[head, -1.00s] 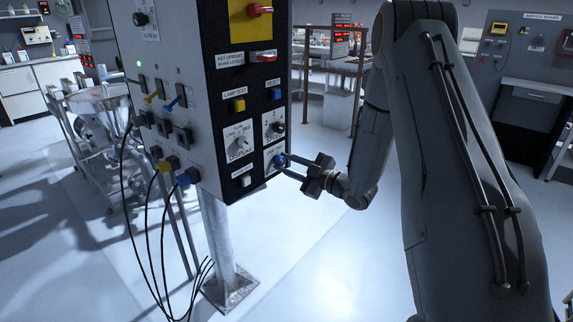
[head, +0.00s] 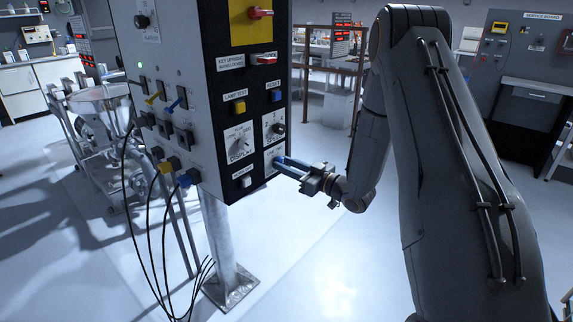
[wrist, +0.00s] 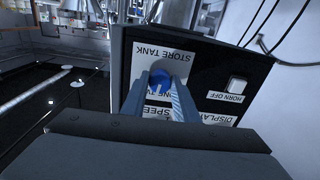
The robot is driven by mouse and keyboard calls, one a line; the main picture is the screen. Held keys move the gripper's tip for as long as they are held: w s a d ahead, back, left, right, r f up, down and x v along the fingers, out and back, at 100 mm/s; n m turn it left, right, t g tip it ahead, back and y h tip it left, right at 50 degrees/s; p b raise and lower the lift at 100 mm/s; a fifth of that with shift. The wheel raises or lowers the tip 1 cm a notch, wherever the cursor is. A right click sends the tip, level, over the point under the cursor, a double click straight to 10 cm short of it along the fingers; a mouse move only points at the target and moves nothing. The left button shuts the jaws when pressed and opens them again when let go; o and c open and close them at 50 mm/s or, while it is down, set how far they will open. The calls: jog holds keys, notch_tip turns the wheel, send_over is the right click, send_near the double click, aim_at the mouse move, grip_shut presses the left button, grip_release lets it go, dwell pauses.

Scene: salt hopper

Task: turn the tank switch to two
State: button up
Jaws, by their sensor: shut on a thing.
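The tank switch is a blue knob (wrist: 165,76) on a white plate (wrist: 166,60) lettered STORE TANK, which reads upside down in the wrist view. Small position labels beside the knob are partly covered by my fingers. The plate (head: 269,155) sits low on the dark face of the control box in the head view, where my fingers mostly hide the knob. My gripper (head: 281,163) reaches the knob from the right and is shut on it. Both fingers (wrist: 160,97) meet the knob's sides. Which position the knob points to cannot be told.
The control box (head: 168,80) stands on a metal post (head: 220,240). Close to the switch are a white horn-off button (wrist: 236,87), a display dial (head: 239,143) and a speed dial (head: 276,131). Black cables (head: 150,235) hang at the left.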

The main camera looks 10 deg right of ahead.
jog(key=shift+m+p, duration=0.4)
jog(key=shift+m, duration=1.9)
jog(key=o, duration=1.1)
jog(key=shift+c, duration=0.2)
jog(key=b+v, duration=0.1)
jog(key=v, duration=0.6)
jog(key=shift+s+d+b, duration=0.15)
jog(key=shift+s+b, duration=0.2)
jog(key=shift+f, duration=0.1)
